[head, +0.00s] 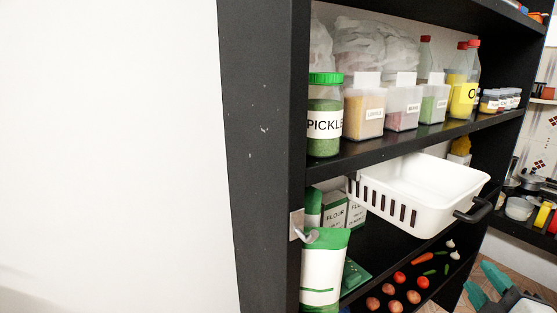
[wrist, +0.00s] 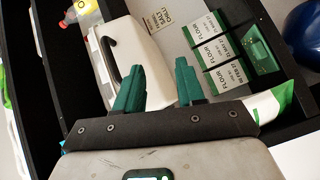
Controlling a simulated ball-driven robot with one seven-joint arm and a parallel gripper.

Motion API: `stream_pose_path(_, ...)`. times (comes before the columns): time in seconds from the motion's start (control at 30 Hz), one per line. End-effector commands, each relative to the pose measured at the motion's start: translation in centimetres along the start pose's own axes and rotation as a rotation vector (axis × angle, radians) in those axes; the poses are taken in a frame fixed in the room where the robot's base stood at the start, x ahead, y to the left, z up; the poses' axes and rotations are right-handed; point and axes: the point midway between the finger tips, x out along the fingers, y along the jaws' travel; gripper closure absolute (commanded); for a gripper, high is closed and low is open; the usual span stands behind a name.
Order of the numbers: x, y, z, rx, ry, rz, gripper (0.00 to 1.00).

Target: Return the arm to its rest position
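My gripper (wrist: 158,72) has two green fingers, which stand apart in the wrist view with nothing between them. In the head view my gripper (head: 484,280) shows at the bottom right corner, in front of the shelf's lower right part. Only its fingers and a piece of the hand show there; the rest of my arm is cut off by the frame edge. In the wrist view the shelf and its goods lie beyond the fingers.
A black shelf (head: 262,150) holds a white basket (head: 425,180) with a dark handle jutting out. A pickle jar (head: 324,140) and other containers stand above. Flour boxes (wrist: 213,52) show in the wrist view.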

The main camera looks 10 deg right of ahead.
Motion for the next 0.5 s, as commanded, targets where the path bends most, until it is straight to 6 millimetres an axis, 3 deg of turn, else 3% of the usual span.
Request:
stream_pose_path(0.03, -0.1, -3.7, 0.1, 0.069, -0.01, -0.094, 0.61)
stream_pose_path(0.1, -0.7, -8.5, 0.3, 0.183, -0.042, -0.234, 0.61)
stream_pose_path(0.27, -4.0, -19.2, 1.1, 0.425, -0.189, -0.544, 0.61)
stream_pose_path(0.4, -8.9, -27.5, 2.5, 0.594, -0.401, -0.784, 0.61)
stream_pose_path(0.5, -13.0, -32.1, 3.8, 0.68, -0.585, -0.915, 0.61)
